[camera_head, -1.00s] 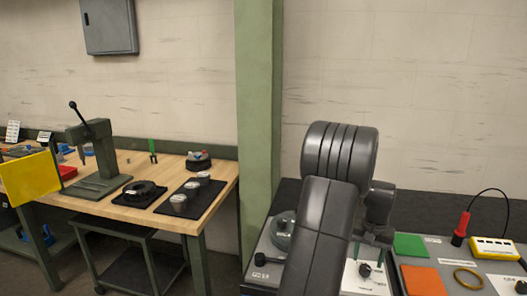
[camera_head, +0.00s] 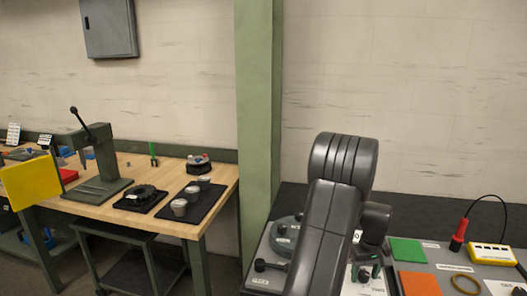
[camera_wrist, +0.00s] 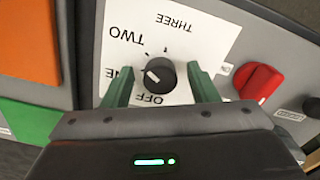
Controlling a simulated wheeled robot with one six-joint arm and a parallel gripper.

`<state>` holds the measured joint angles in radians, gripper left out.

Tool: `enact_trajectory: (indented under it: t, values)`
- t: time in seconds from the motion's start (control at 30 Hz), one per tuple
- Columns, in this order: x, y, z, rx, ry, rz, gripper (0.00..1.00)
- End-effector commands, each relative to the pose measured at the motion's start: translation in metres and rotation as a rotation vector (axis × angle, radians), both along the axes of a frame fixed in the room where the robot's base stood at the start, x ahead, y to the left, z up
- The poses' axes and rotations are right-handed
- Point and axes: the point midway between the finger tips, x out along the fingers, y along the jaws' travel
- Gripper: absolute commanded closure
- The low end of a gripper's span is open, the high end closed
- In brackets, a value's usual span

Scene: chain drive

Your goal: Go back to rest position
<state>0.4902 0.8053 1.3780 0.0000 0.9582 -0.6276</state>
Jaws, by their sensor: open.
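My gripper (camera_wrist: 158,85) is open in the wrist view, with one green finger on each side of a black rotary knob (camera_wrist: 162,72). I cannot tell whether the fingers touch the knob. The knob sits on a white dial plate (camera_wrist: 190,38) printed OFF, TWO, THREE and a label partly hidden by the left finger. A light mark on the knob is on its left side. In the head view my gripper (camera_head: 370,273) shows small and low over the right bench, partly hidden by my own dark arm.
Near the dial are a red knob (camera_wrist: 258,82), a green pad (camera_head: 408,251) and an orange pad (camera_head: 420,284). A red-handled probe (camera_head: 459,235) is wired to a yellow box (camera_head: 492,254). A green pillar (camera_head: 258,120) stands left of this bench. A wooden workbench (camera_head: 110,208) with a press is further left.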

Motion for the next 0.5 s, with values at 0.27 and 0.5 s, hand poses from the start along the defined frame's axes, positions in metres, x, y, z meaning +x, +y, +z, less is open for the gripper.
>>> enact_trajectory:
  t: [0.27, 0.5]
  values:
    - [0.0, -0.0007, 0.002, 0.0, 0.0, 0.222, 0.47]
    - [0.0002, -0.0012, 0.0021, 0.001, 0.001, 0.417, 0.47]
